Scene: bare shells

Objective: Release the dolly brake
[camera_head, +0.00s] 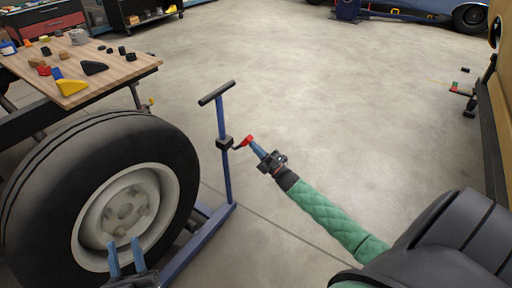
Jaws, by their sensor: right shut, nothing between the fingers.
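The wheel dolly is a blue frame with an upright post (225,175) topped by a black T-handle (216,93). Its brake lever is a short dark arm with a red end (247,140), sticking out to the right of a black block (224,142) on the post. My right gripper (257,149) is shut and empty, its blue fingertips right beside the red end; I cannot tell whether they touch. My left gripper (125,258) is open at the bottom left, its two blue fingers apart in front of the wheel's rim. A large tyre (40,210) stands at the dolly and hides part of its frame.
A wooden workbench (125,70) with several small blocks stands at the upper left. A dark cart (140,15) and a blue car (430,8) are at the back. A wooden panel (497,90) stands at the right edge. The floor between is clear.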

